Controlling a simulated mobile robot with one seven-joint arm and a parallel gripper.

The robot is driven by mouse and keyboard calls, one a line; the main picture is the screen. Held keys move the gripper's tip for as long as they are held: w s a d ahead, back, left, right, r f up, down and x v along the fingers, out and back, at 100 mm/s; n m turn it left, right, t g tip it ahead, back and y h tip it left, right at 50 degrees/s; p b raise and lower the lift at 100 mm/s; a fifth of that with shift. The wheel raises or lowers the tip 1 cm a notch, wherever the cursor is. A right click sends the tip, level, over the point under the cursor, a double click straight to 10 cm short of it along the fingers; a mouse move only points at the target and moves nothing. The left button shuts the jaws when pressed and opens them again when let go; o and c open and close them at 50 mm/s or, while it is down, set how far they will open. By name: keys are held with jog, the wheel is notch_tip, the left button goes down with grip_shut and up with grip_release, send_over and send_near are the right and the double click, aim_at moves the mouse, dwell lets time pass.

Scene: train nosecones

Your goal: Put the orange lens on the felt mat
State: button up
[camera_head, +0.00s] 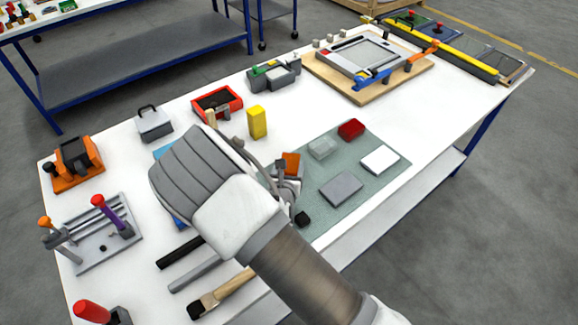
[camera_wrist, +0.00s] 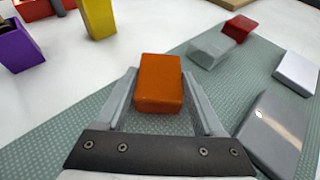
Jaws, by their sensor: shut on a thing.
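The orange lens (camera_head: 291,161) is a small orange block between the fingers of my gripper (camera_head: 287,173). In the wrist view the lens (camera_wrist: 160,84) sits upright between the two grey fingers of my gripper (camera_wrist: 158,92), which are shut on it. The grey-green felt mat (camera_head: 328,211) lies at the front middle of the table, and its textured surface shows under and around the fingers in the wrist view (camera_wrist: 213,88). The lens is over the mat's left part. I cannot tell whether its underside touches the mat.
On the mat are a red block (camera_head: 351,129), a clear grey-green block (camera_head: 321,148), a white block (camera_head: 380,160) and a grey block (camera_head: 341,189). A yellow block (camera_head: 257,122) stands behind the mat. Brushes and bars lie front left. Bare mat shows between lens and grey block.

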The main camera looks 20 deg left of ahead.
jog(key=shift+f, duration=0.1)
jog(key=o, duration=1.5)
